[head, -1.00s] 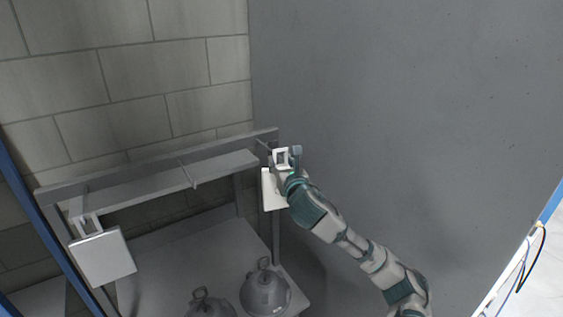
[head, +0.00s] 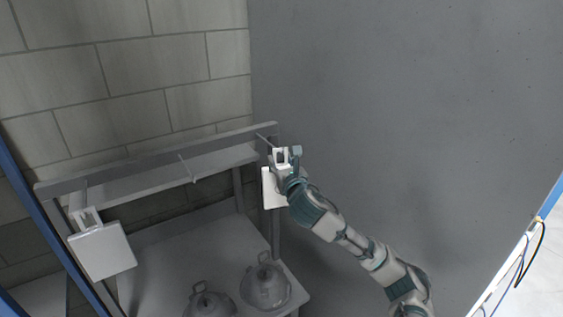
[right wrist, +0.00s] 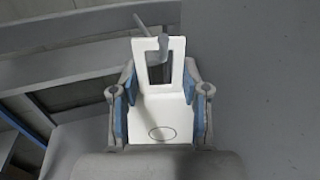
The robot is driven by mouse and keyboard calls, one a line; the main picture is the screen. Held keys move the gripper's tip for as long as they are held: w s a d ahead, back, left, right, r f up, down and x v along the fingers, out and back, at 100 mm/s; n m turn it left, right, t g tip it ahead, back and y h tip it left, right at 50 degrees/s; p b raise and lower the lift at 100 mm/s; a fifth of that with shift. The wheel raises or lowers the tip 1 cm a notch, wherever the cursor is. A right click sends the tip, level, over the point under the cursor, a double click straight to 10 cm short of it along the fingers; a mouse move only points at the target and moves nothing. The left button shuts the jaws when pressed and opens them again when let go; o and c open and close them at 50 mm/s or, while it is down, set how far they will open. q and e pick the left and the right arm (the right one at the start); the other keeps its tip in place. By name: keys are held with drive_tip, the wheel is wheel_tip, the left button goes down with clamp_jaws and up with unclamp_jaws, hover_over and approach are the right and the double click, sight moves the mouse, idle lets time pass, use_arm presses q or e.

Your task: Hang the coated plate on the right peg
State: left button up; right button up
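The coated plate is white, with a square-holed handle (right wrist: 177,72). It shows in the head view as a pale panel (head: 268,188) below my right gripper (head: 287,165). In the right wrist view my right gripper (right wrist: 157,105) has its blue pads against both sides of the plate's neck. The right peg (head: 265,141) sticks out near the right end of the rail. In the right wrist view a grey peg (right wrist: 143,24) overlaps the handle's top bar and hole; I cannot tell whether it passes through. My left gripper is out of view.
Another white plate (head: 103,252) hangs at the rail's left end. A bare middle peg (head: 187,168) sticks out of the rail (head: 150,160). Two grey domed hoods (head: 265,286) sit on the shelf below. A grey wall stands close behind my right arm.

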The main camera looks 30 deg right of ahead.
drive_tip(key=o, duration=0.4)
drive_tip(key=shift+s, duration=0.1)
